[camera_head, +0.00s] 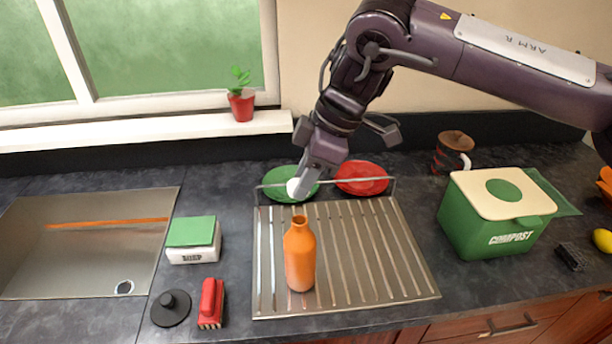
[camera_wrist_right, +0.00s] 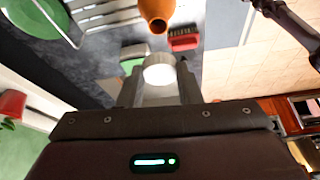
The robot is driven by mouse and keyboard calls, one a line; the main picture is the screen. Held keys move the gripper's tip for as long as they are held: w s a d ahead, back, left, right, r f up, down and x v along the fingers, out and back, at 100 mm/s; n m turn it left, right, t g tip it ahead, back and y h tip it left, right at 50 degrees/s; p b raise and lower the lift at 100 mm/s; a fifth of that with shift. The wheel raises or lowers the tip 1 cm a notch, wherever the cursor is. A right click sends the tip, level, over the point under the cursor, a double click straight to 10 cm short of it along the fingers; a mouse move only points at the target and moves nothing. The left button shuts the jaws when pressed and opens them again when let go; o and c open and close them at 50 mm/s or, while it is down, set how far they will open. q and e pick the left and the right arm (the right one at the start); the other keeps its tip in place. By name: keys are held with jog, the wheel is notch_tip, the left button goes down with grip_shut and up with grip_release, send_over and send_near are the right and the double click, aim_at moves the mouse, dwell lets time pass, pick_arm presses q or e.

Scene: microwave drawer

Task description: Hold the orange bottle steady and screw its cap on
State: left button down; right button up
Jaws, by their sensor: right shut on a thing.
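The orange bottle (camera_head: 300,258) stands upright on the ribbed metal drainboard, its neck open and bare at the top. In the right wrist view its neck end (camera_wrist_right: 157,12) shows at the top edge. My right gripper (camera_head: 299,186) is shut on a round white cap (camera_head: 294,189), held above and slightly behind the bottle's mouth in the head view. The cap also shows between the fingers in the right wrist view (camera_wrist_right: 159,70). Cap and bottle look apart. My left gripper is not in view, and nothing grips the bottle.
A wire rack with a green plate (camera_head: 279,179) and a red plate (camera_head: 361,178) is behind the drainboard (camera_head: 405,270). A soap box (camera_head: 192,254), black stopper (camera_head: 171,309) and red brush (camera_head: 210,302) lie left. A green compost bin (camera_head: 480,237) stands right.

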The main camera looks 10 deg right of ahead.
send_over(305, 220)
jog(key=shift+f, duration=2.05)
